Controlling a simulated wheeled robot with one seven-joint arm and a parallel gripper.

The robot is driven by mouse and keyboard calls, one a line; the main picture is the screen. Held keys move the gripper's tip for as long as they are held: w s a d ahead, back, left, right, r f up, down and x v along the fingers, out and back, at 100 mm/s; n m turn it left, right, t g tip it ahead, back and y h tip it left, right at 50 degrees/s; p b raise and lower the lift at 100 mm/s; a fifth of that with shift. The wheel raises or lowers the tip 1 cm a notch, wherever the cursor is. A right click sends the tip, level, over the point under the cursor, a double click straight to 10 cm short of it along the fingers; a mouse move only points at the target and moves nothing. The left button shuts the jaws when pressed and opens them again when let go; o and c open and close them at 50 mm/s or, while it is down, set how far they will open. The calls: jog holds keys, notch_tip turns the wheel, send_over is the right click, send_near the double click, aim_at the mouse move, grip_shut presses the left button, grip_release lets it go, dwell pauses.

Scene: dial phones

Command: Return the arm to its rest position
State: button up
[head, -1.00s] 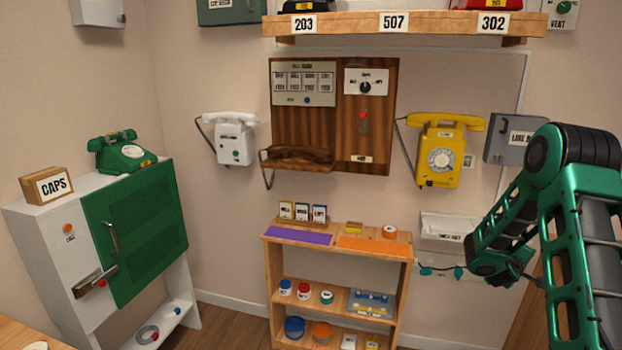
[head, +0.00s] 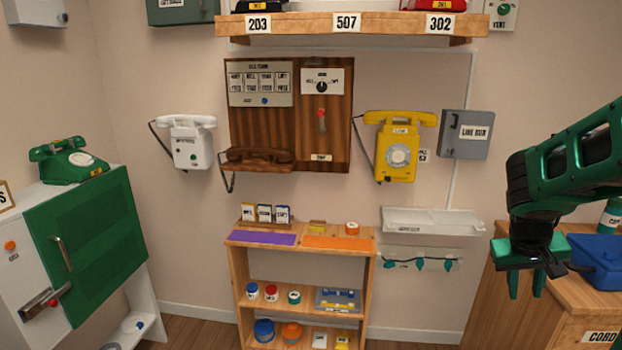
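My gripper (head: 527,284) hangs at the right of the head view, fingers pointing down, in front of the wooden cabinet at the right. Its two green fingers are apart with a gap between them, and I see nothing held there. My green arm reaches in from the right edge. The gripper looks clear of the wall phones and the shelf unit.
A wooden cabinet (head: 490,310) at the right bears a blue case (head: 598,262). A wooden shelf unit (head: 240,290) stands in the middle, below a yellow phone (head: 399,155) and a white phone (head: 190,146). A green-doored white cabinet (head: 136,285) stands left.

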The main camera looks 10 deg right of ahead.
jog(key=s+a+r+m+g+y, duration=0.1)
jog(key=s+a+y, duration=0.3)
jog(key=s+a, duration=0.9)
jog(key=shift+s+a+m+y, duration=0.15)
jog(key=shift+s+m+y, duration=0.2)
jog(key=shift+s, duration=0.8)
jog(key=shift+w+f+g, duration=0.2)
jog(key=shift+w+g, duration=0.1)
jog(key=shift+w, duration=0.3)
